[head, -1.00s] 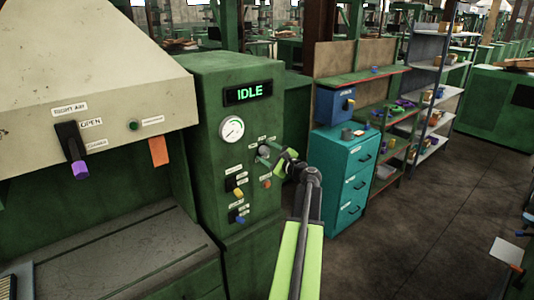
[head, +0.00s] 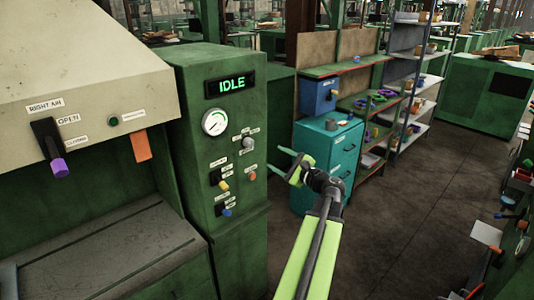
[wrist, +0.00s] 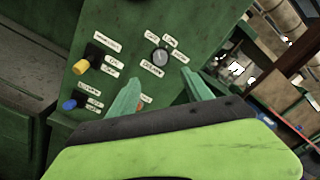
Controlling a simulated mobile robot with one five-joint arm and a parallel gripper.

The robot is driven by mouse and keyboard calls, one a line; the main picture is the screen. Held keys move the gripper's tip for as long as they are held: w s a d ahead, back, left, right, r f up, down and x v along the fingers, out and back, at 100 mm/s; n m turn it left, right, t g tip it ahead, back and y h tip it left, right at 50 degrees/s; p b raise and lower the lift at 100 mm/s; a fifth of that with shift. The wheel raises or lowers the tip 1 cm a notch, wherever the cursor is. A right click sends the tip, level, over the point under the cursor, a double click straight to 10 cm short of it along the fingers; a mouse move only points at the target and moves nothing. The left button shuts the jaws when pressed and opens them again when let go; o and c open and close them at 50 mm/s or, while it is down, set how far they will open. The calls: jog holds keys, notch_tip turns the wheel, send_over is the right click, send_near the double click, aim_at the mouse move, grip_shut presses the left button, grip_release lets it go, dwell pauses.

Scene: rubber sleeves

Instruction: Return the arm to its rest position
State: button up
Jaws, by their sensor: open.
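My gripper (head: 281,166) is open and empty in the head view, a little to the right of the green control panel (head: 243,108) and apart from it. My green arm reaches up from the bottom of that view. In the wrist view the two green fingertips (wrist: 160,85) are spread, with nothing between them. Beyond them are a grey knob (wrist: 160,57), a yellow-tipped black switch (wrist: 88,62) and a blue knob (wrist: 70,104) on the panel. The grey knob also shows in the head view (head: 248,143).
A teal drawer cabinet (head: 327,165) stands just behind my gripper. Shelves (head: 413,85) stand farther back. A cream hood (head: 75,70) with a purple-tipped lever (head: 50,150) is at the left. The floor (head: 420,210) at the right is largely clear.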

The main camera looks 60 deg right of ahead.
jog(key=shift+v, duration=0.85)
jog(key=w+a+f+n+g+y, duration=0.25)
jog(key=w+a+f+n, duration=0.25)
jog(key=w+a, duration=0.4)
jog(key=w+a+f+n+g+y, duration=0.2)
jog(key=w+a+f+n+y, duration=0.2)
jog(key=w+a, duration=0.55)
jog(key=w+a+f+n+g+y, duration=0.3)
jog(key=w+a+f+n, duration=0.3)
jog(key=a, duration=0.6)
jog(key=a+f+n+g+h, duration=0.1)
jog(key=a+f+n+g, duration=0.2)
jog(key=a, duration=0.8)
jog(key=a+f+n+g+h, duration=0.1)
jog(key=a+f+n+g, duration=0.2)
jog(key=a+n, duration=0.4)
jog(key=a+f+n+g+h, duration=0.2)
jog(key=a+n, duration=0.3)
jog(key=a, duration=1)
jog(key=shift+s+f+n+g, duration=0.35)
jog(key=shift+f+g, duration=0.2)
jog(key=shift+g, duration=0.3)
jog(key=shift+a, duration=0.15)
